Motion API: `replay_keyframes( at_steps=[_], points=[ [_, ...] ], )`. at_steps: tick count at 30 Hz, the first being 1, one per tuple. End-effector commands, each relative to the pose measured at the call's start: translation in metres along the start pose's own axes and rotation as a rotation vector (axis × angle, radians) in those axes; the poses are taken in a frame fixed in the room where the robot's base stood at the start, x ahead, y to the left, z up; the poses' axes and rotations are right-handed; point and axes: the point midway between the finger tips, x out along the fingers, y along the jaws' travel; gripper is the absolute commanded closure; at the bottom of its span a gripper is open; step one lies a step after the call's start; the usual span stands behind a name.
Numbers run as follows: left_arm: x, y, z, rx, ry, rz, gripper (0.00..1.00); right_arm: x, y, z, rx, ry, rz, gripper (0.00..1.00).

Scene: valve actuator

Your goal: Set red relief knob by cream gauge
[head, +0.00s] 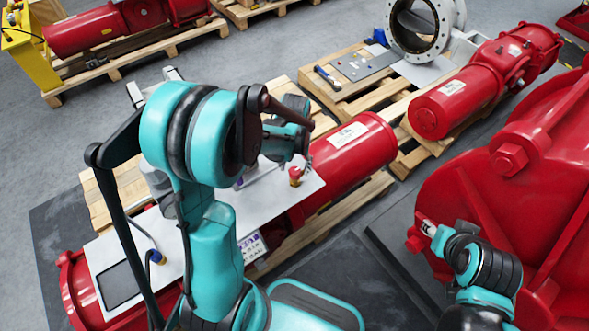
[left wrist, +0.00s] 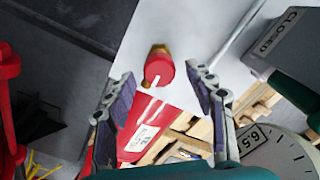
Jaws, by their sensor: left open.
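The red relief knob (left wrist: 159,70) is a round red cap with a short white mark and a brass-coloured base on a pale plate. In the head view the red knob (head: 295,174) sits near the plate's right end. My left gripper (left wrist: 160,78) is open, with one finger on each side of the knob in the picture; I see no clear contact. In the head view my left gripper (head: 303,160) is partly hidden by my arm. The cream gauge (left wrist: 272,155) shows partly at lower right of the wrist view, with "6.5" readable. My right gripper (head: 430,230) is small; its jaws are unclear.
A "CLOSED" indicator (left wrist: 280,42) and a thin metal rod stand right of the knob in the wrist view. The red cylinder (head: 352,150) lies beside the pale plate (head: 130,240) on wooden pallets. A large red housing (head: 540,170) fills the right side.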

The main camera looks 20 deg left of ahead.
Motion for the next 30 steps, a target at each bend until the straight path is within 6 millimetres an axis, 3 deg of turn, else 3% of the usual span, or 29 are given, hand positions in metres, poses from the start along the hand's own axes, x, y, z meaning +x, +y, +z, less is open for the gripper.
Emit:
replay_keyframes(
  at_steps=[3, 12, 14, 18, 23, 30],
  points=[
    [0.0113, 0.0, 0.0, 0.0, 0.0, 0.0, 0.46, 0.0039, 0.0, 0.0027, 0.0, 0.0, 0.0, 0.6],
    [0.0128, 0.0001, 0.0001, 0.0, 0.0, 0.0, 0.46, 0.0037, 0.0, 0.0025, 0.0, 0.0, 0.0, 0.6],
    [0.0128, 0.0001, 0.0001, 0.0, 0.0, 0.0, 0.59, 0.0037, 0.0, 0.0025, 0.0, 0.0, 0.0, 0.6],
    [0.0128, 0.0001, 0.0002, 0.0, 0.0, 0.0, 0.95, 0.0038, 0.0, 0.0026, 0.0, 0.0, 0.0, 0.6],
    [0.0129, 0.0001, 0.0002, -0.01, 0.0, 0.0, 0.96, 0.004, 0.0, 0.0028, 0.0, 0.0, 0.0, 0.6],
    [0.0134, 0.0002, 0.0004, -0.194, 0.0, 0.0, 0.96, 0.0066, 0.0, 0.0047, 0.0, 0.0, 0.0, 0.6]
  ],
)
